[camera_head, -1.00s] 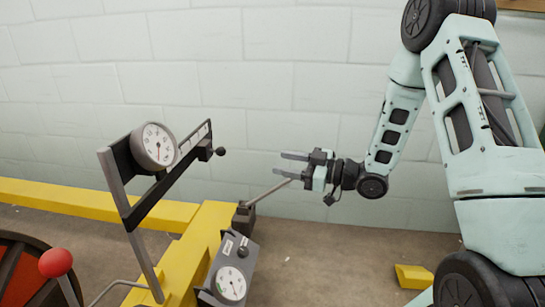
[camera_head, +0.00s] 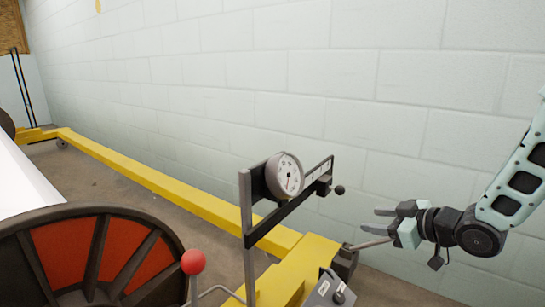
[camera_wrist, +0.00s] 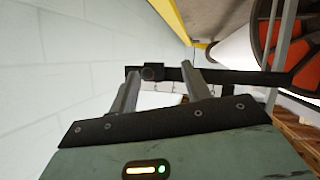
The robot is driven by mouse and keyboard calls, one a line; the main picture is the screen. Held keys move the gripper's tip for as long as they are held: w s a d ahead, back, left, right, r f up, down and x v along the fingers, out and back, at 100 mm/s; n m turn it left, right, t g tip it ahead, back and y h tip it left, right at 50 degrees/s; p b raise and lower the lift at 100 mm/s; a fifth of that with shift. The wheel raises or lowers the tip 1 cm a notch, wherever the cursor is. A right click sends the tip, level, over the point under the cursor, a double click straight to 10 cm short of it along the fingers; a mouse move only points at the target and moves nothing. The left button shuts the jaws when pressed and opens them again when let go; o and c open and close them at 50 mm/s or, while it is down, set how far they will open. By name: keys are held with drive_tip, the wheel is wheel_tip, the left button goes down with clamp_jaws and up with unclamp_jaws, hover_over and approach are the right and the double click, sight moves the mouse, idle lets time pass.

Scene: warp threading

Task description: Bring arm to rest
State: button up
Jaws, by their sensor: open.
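My gripper (camera_head: 378,220) is in the right part of the head view, fingers pointing left, open and empty. It hangs in the air in front of the pale wall, to the right of the gauge bracket. A metal lever (camera_head: 370,244) shows close below its fingers in the picture; I cannot tell the true gap. In the wrist view my gripper's two fingers (camera_wrist: 160,92) are spread apart. Beyond them a dark bar (camera_wrist: 235,77) crosses the view, with nothing held between the fingers.
A round gauge (camera_head: 285,176) sits on an upright bracket above the yellow frame (camera_head: 160,182). A red ball knob (camera_head: 193,261) and an orange-and-black wheel (camera_head: 75,255) are at lower left. The block wall (camera_head: 300,70) stands behind. Floor (camera_head: 400,285) is clear at lower right.

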drive_tip(key=s+a+r+m+g+h+p, duration=0.15)
drive_tip(key=s+a+g, duration=0.25)
drive_tip(key=s, duration=0.7)
drive_tip(key=s+a+r+g+h, duration=0.1)
drive_tip(key=s+a+g+h, duration=0.25)
drive_tip(key=s, duration=0.75)
drive_tip(key=s+a+r+m+g+h, duration=0.15)
drive_tip(key=s+a+g, duration=0.25)
drive_tip(key=s, duration=0.6)
wheel_tip(320, 180, up, 38)
drive_tip(key=p, duration=3.8)
drive_tip(key=shift+w+f+n+t+h, duration=0.2)
drive_tip(key=shift+n+t+h, duration=0.1)
drive_tip(key=shift+t+h, duration=0.05)
drive_tip(key=shift+a, duration=0.1)
